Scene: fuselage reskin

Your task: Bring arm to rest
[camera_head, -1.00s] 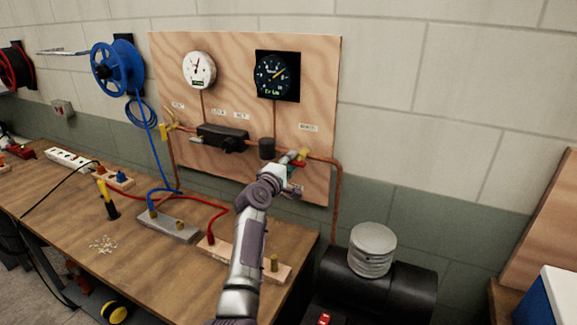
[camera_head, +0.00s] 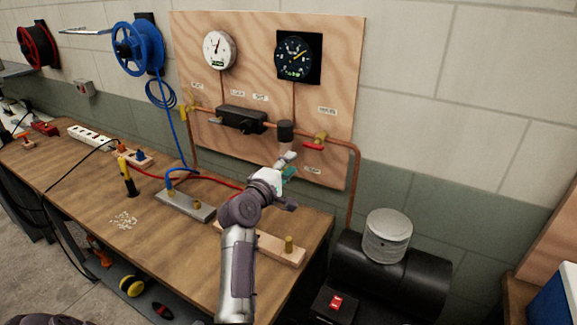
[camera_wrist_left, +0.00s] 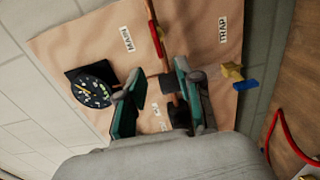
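My left arm rises from the bottom of the head view. Its gripper (camera_head: 287,166) is in front of the lower part of the wooden gauge panel (camera_head: 335,75), below and left of the red valve handle (camera_head: 313,146). In the left wrist view the two teal-padded fingers (camera_wrist_left: 158,92) stand apart, with nothing held between them. A black cylinder on the pipe (camera_wrist_left: 167,83) shows beyond the gap. The red handle (camera_wrist_left: 154,38) is apart from the fingers there. My right gripper is in neither view.
The workbench (camera_head: 95,190) holds a grey metal block (camera_head: 185,204), a wooden block with brass posts (camera_head: 270,245) and a red hose (camera_head: 220,182). A black tank (camera_head: 405,275) stands to the right. Copper pipe and valves project from the panel.

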